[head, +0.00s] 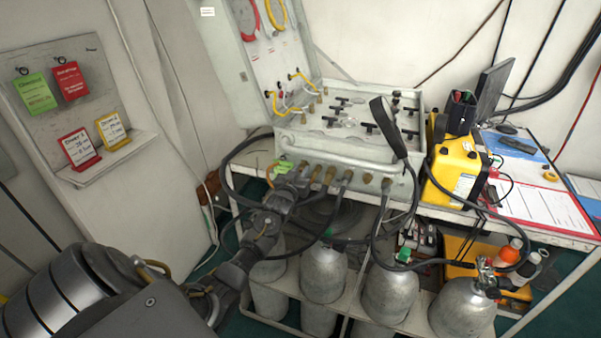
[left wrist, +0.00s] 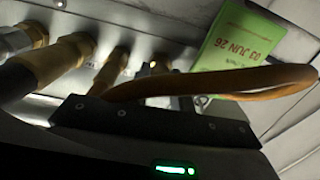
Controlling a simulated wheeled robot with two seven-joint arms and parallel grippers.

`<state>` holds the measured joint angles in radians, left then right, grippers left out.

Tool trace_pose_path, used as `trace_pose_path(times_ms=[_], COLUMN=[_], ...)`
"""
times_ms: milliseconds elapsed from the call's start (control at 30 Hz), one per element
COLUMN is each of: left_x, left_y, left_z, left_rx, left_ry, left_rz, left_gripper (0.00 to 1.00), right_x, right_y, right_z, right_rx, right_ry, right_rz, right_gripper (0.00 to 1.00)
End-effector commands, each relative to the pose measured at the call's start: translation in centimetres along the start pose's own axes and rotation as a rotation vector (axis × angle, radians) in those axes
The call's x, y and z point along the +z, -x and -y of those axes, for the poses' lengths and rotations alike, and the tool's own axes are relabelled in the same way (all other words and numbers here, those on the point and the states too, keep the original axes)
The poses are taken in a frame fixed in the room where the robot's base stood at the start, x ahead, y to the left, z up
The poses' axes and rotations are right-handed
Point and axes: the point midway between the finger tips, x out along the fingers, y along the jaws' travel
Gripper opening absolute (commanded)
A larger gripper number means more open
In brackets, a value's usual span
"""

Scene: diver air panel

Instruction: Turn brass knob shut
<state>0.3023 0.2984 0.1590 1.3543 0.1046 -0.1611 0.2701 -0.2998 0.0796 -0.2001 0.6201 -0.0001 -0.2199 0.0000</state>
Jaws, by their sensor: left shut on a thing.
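The air panel (head: 345,160) is a pale case on the bench, with a row of brass fittings along its front face. My left gripper (head: 292,180) reaches the left end of that row, beside a green tag (head: 283,168). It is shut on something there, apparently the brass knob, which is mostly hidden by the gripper. In the left wrist view the dark gripper bar (left wrist: 150,122) lies close below the panel face. A small brass piece (left wrist: 153,68) shows just above it, near the green tag (left wrist: 240,50). My right gripper is not in view.
Black hoses (head: 376,225) hang from the front fittings. Grey cylinders (head: 324,270) stand on the rack below. A yellow case (head: 456,170) and a clipboard (head: 535,205) are on the bench at right. In the left wrist view an orange-brown loop (left wrist: 230,82) crosses above the gripper.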

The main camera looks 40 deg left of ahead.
Motion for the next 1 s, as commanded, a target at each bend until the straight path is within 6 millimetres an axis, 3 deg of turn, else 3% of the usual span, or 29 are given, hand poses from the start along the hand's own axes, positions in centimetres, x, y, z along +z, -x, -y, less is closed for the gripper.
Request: trace_pose_path(times_ms=[1000], left_x=[0.0], left_y=[0.0], left_z=[0.0], left_rx=[0.003], left_ry=[-0.891], left_rz=[-0.015], left_gripper=[0.0], right_x=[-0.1], right_y=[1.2], right_z=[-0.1], right_rx=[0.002], right_ry=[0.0], right_rz=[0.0], right_gripper=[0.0])
